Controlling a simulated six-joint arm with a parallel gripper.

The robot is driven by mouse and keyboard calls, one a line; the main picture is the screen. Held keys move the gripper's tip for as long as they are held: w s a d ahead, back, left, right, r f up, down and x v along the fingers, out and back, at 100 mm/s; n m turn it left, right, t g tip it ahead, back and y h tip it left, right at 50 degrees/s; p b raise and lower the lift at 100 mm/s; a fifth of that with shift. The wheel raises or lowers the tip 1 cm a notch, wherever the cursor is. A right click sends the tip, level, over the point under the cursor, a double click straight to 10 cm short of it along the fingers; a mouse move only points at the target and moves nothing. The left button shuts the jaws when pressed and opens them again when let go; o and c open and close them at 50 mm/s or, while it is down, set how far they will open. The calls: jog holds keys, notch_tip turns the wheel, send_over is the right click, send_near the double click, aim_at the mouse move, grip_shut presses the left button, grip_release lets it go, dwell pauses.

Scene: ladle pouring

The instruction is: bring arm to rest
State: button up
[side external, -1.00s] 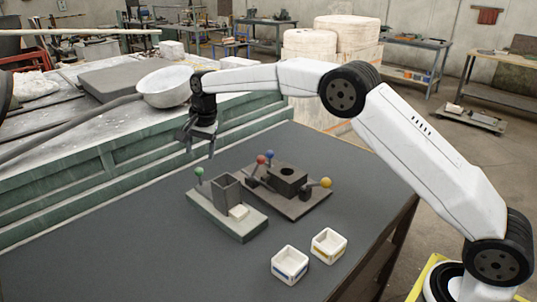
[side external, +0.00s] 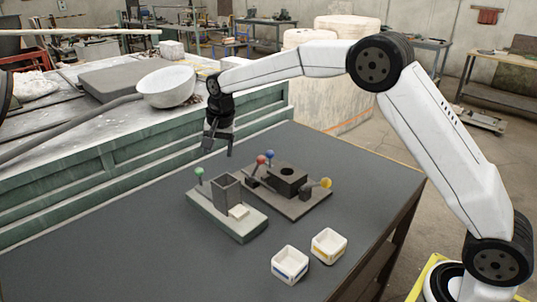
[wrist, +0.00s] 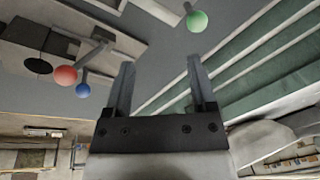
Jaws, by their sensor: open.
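My gripper (side external: 217,147) is open and empty, pointing down above the dark table, behind the fixtures in the side view. Its two fingers also show apart in the wrist view (wrist: 160,80), with nothing between them. The ladle's pale bowl (side external: 167,87) rests on the cluttered bench to the left of my gripper, and its long dark handle (side external: 70,123) runs to the lower left. My gripper is apart from the ladle.
A grey fixture with a green knob (side external: 199,171) and a dark block fixture (side external: 288,178) with red, blue and yellow knobs stand on the table. Two white square cups (side external: 290,264) (side external: 328,245) sit at the front. The table's left front is bare.

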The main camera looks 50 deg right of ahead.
jog(key=s+d+f+n, duration=0.2)
jog(key=s+n, duration=0.1)
jog(key=s, duration=0.7)
jog(key=s+d+f+n, duration=0.2)
jog(key=s+f+n, duration=0.1)
jog(key=s, duration=0.7)
jog(key=s+d+f+n, duration=0.2)
jog(key=s+n, duration=0.1)
jog(key=s, duration=0.8)
jog(key=shift+f, duration=0.3)
